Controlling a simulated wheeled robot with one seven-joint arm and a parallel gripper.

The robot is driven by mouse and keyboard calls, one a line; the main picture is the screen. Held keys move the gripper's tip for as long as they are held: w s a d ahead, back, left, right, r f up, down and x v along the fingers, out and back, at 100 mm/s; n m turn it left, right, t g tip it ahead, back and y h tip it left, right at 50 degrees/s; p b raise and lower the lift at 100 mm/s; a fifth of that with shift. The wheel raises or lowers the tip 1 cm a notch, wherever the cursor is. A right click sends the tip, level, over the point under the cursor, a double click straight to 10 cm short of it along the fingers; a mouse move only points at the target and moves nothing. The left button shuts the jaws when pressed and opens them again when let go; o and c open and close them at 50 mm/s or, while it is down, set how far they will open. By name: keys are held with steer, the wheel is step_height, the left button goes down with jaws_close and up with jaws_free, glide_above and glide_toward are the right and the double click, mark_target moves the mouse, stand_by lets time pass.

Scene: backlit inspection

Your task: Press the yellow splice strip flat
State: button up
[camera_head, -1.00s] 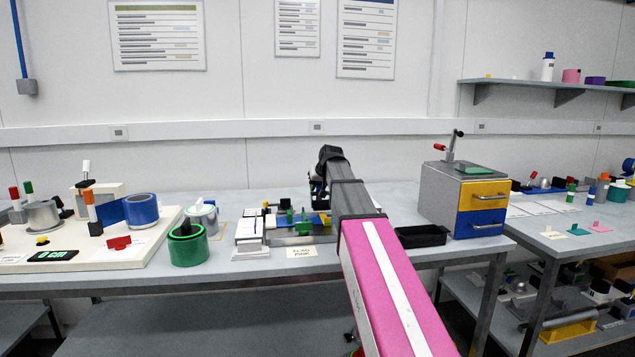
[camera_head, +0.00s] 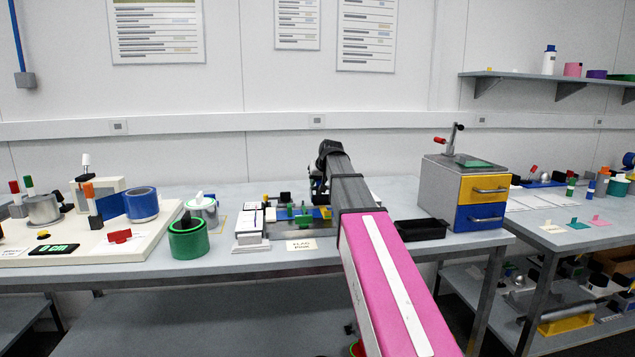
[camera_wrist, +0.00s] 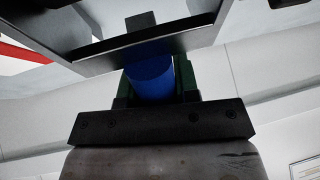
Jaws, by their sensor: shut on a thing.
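My gripper (camera_wrist: 152,88) shows in the wrist view with dark green fingers shut on a blue cylinder (camera_wrist: 150,76). The blue cylinder lies close under a grey metal edge; I cannot tell whether they touch. In the head view the gripper is mostly hidden behind my dark wrist, above the back of the middle bench. A fixture with blue, green and grey parts (camera_head: 302,214) stands just left of my arm. I cannot make out the yellow splice strip for certain; my arm hides part of this area.
A green tape roll (camera_head: 188,240) and a white-grey pot (camera_head: 203,209) stand left of the fixture. A black tray (camera_head: 421,230) and a drawer cabinet with yellow and blue drawers (camera_head: 445,186) stand to the right. A label card (camera_head: 301,245) lies at the front.

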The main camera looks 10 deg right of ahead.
mark_target(321, 196)
steer(key=shift+f, duration=0.3)
steer(key=shift+s+f, duration=0.1)
steer(key=shift+s, duration=1.75)
stand_by(1.1)
steer(key=shift+s, duration=0.55)
stand_by(0.4)
steer(key=shift+s, duration=1.85)
stand_by(0.5)
stand_by(0.4)
steer(key=shift+w+r, duration=0.35)
steer(key=shift+r, duration=1)
steer(key=shift+w+r, duration=0.35)
steer(key=shift+r, duration=0.95)
steer(key=shift+w+r, duration=0.35)
steer(key=shift+r, duration=1)
